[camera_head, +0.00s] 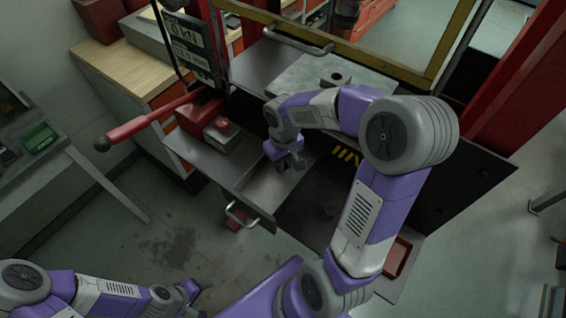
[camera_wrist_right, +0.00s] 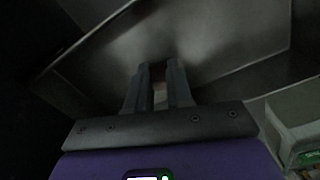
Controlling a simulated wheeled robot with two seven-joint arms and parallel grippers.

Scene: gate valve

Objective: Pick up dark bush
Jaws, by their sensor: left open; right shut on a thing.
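My right gripper (camera_head: 290,163) is low over the open metal drawer, its fingers pointing down. In the right wrist view its two fingers (camera_wrist_right: 158,72) are close together on a small dark thing (camera_wrist_right: 158,76), mostly hidden between them. I cannot tell for sure whether this is the dark bush. My left gripper (camera_head: 197,290) is open at the lower left, away from the drawer and over the floor.
The open drawer (camera_head: 262,190) has a front handle (camera_head: 240,214). A grey block (camera_head: 222,134) stands at its left. A red lever (camera_head: 150,120) sticks out left. A steel plate (camera_head: 300,80) on the press bears a dark holed part (camera_head: 336,79).

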